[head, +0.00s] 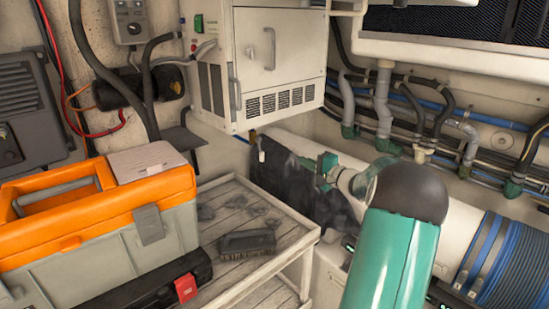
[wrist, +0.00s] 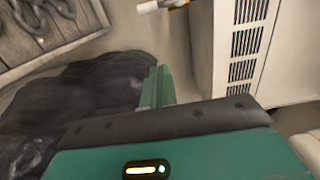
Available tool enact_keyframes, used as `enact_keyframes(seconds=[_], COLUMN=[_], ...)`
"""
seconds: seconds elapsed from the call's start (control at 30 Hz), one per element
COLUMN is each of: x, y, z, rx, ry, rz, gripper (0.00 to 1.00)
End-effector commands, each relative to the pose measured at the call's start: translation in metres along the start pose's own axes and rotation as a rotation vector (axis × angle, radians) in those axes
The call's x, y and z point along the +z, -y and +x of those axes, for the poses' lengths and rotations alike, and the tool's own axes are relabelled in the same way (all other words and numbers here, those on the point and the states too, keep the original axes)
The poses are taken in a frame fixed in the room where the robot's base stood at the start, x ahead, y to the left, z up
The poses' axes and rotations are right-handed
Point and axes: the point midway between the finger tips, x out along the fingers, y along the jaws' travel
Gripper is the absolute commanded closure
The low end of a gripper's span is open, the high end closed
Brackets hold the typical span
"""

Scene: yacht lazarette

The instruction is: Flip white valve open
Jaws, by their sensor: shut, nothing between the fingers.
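The white valve (head: 262,150) is a small white lever beside a brass-coloured fitting, just below the front corner of the white cabinet. In the wrist view its white lever (wrist: 148,7) shows at the top edge, partly cut off. My gripper (head: 325,168) is at the end of my green and white arm, to the right of the valve and a little lower in the head view. In the wrist view my green fingers (wrist: 157,87) are together and empty, apart from the lever.
The white cabinet (head: 285,60) hangs above the valve. A dark cloth (head: 290,180) drapes behind my gripper. A slatted bench (head: 225,210) bears a brush (head: 247,242) and an orange-and-grey toolbox (head: 160,225). Pipes and hoses (head: 385,105) line the right wall.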

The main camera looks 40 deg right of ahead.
Motion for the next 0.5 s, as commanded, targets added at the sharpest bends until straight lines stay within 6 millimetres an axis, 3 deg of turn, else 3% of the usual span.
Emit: enact_keyframes(seconds=[0.17,0.5], x=[0.003,0.008], y=[0.000,-0.001], z=[0.016,0.077], rx=[-0.001,0.000], ry=[0.005,0.010], rz=[0.000,0.001], gripper=[1.00,1.00])
